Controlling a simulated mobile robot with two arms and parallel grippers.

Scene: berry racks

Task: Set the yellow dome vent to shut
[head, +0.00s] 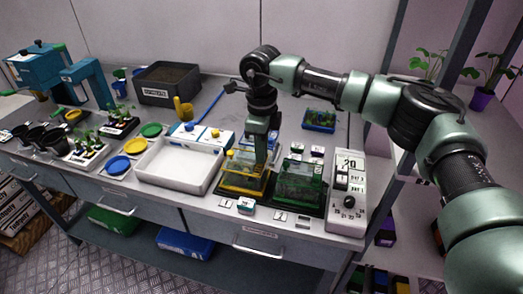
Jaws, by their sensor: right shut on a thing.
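The yellow dome (234,179), a clear box with a yellow base, stands near the front of the bench, right of the white tray. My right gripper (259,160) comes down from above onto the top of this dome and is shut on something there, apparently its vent. The fingers hide the vent, so I cannot tell its setting. A green dome (298,182) stands just to the right, apart from the gripper. My left gripper is not in view.
A white control panel (347,190) with a dial stands right of the green dome. A white tray (177,166) lies to the left, with a blue-and-white box (205,137) behind it. Small label cards lie along the front edge. A blue seedling tray (319,121) sits behind.

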